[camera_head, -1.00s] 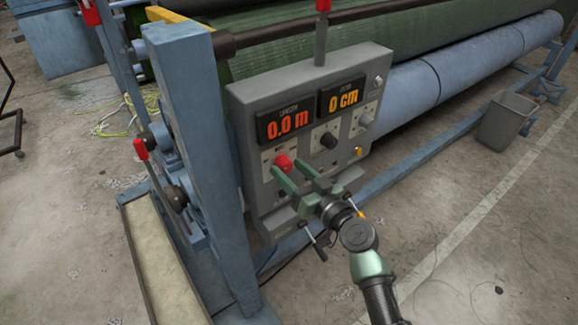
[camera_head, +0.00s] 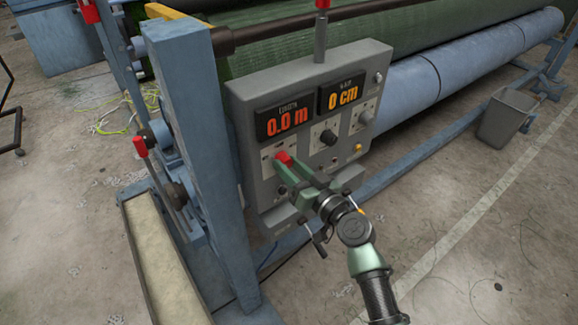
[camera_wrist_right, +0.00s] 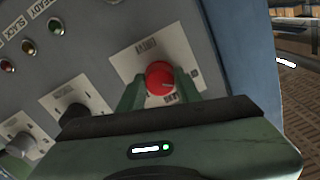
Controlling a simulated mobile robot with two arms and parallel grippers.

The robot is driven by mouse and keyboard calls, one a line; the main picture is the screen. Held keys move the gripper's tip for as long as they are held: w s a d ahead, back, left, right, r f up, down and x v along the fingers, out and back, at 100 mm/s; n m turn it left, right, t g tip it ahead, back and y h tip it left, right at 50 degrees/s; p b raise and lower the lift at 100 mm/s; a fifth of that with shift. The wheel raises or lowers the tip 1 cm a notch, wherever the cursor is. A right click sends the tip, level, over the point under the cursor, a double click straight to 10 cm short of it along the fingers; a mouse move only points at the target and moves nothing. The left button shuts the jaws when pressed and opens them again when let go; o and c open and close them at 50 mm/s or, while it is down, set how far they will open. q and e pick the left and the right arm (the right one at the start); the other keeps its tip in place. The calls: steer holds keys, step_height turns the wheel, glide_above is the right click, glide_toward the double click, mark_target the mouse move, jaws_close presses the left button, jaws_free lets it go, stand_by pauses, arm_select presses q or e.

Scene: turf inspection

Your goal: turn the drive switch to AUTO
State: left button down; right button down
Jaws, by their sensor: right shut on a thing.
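The drive switch is a red knob (camera_head: 283,157) on a pale label plate, at the lower left of the grey control panel (camera_head: 262,192). In the right wrist view the red knob (camera_wrist_right: 160,77) sits between the two green fingers, with a light pointer mark on its face. The plate's lettering is partly covered and I cannot read AUTO on it. My right gripper (camera_head: 291,165) is shut on the red knob; its fingers (camera_wrist_right: 158,86) stand on either side of it. My left gripper is not in view.
Two displays (camera_head: 283,121) read 0.0 m and 0 cm. A black knob (camera_head: 328,138) and a grey knob (camera_head: 364,118) sit to the right. A red-handled lever (camera_head: 140,147) and a blue post (camera_head: 195,120) stand left. A grey bin (camera_head: 503,120) stands at the right.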

steer(key=m, duration=0.5)
steer(key=m+p, duration=0.1)
steer(key=m, duration=0.5)
steer(key=m+p, duration=0.1)
steer(key=m, duration=0.5)
steer(key=shift+m+p, duration=0.3)
steer(key=m+p, duration=0.1)
steer(key=m, duration=0.4)
steer(key=shift+p, duration=0.35)
steer(key=shift+f+m, duration=0.1)
steer(key=shift+m, duration=0.3)
steer(key=c, duration=1)
jaws_free()
steer(key=shift+s, duration=0.1)
